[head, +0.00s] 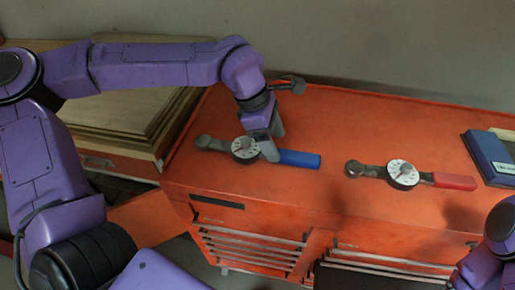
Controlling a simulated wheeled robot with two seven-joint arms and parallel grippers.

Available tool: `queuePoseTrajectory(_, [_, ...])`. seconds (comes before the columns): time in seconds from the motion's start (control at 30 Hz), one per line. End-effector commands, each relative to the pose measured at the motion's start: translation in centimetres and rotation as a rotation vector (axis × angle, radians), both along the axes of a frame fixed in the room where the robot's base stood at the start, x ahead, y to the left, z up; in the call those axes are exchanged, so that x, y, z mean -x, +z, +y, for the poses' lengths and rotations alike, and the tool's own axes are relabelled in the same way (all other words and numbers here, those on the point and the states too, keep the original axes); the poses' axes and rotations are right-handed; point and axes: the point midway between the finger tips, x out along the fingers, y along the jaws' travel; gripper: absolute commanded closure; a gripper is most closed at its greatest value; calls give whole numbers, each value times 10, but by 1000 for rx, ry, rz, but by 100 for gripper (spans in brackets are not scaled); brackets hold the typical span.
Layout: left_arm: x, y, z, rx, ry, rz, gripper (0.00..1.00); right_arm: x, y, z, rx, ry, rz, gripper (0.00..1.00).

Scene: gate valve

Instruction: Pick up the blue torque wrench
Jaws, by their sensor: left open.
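The blue torque wrench (300,158) lies on the orange tool chest top, with its grey head at left, a white dial in the middle and a blue handle at right. My left gripper (274,146) is open, pointing down at the wrench between the dial and the blue handle. Its fingers hide part of the shaft, and I cannot tell whether they touch it. My right gripper is not in view; only part of my right arm shows at the lower right.
A second torque wrench with a red handle (453,181) lies to the right on the orange tool chest (330,115). A dark blue case (488,158) sits at the far right. Stacked wooden boards (125,115) stand at left. The chest top between the wrenches is clear.

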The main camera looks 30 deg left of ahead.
Motion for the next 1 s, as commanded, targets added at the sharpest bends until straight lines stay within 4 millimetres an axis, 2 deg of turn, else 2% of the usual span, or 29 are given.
queuePoseTrajectory(0.1, [-5,-18,-9,-4,-4,6,31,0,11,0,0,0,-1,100])
queuePoseTrajectory(0.23, [-7,-37,-16,-2,-4,2,31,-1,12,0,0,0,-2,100])
queuePoseTrajectory(0.47, [-8,-41,-19,-1,-4,1,31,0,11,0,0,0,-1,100])
queuePoseTrajectory(0.5, [-8,-41,-19,-1,-4,1,34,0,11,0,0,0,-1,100])
queuePoseTrajectory(0.53, [-8,-41,-19,-1,-4,1,44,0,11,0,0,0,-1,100])
queuePoseTrajectory(0.7, [-8,-41,-19,-1,-4,1,99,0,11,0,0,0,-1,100])
queuePoseTrajectory(1.0, [-8,-40,-19,-1,-5,-1,100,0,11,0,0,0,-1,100])
